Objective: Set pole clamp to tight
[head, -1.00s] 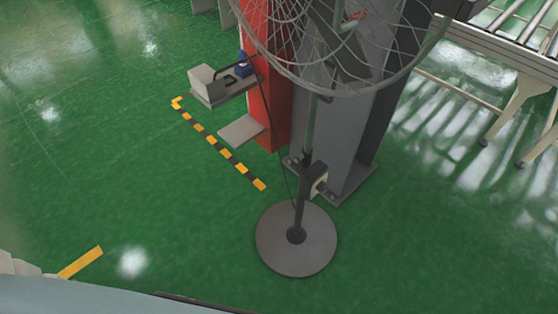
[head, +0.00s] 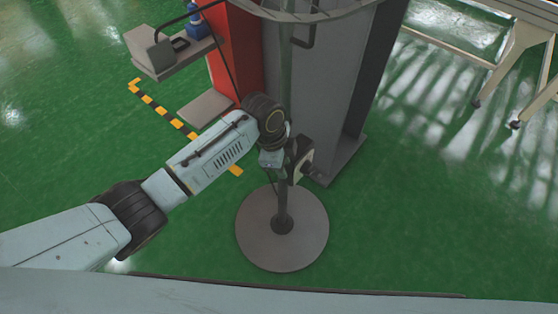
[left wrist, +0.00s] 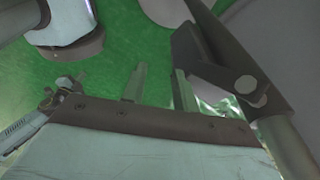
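My right gripper is not in view.
The fan's round grey base (head: 265,252) stands on the green floor. A grey column (head: 320,90) and a red post (head: 232,55) stand close behind. A small shelf (head: 165,55) juts out at the left. A conveyor frame (head: 500,70) is at the right. The front floor is clear.

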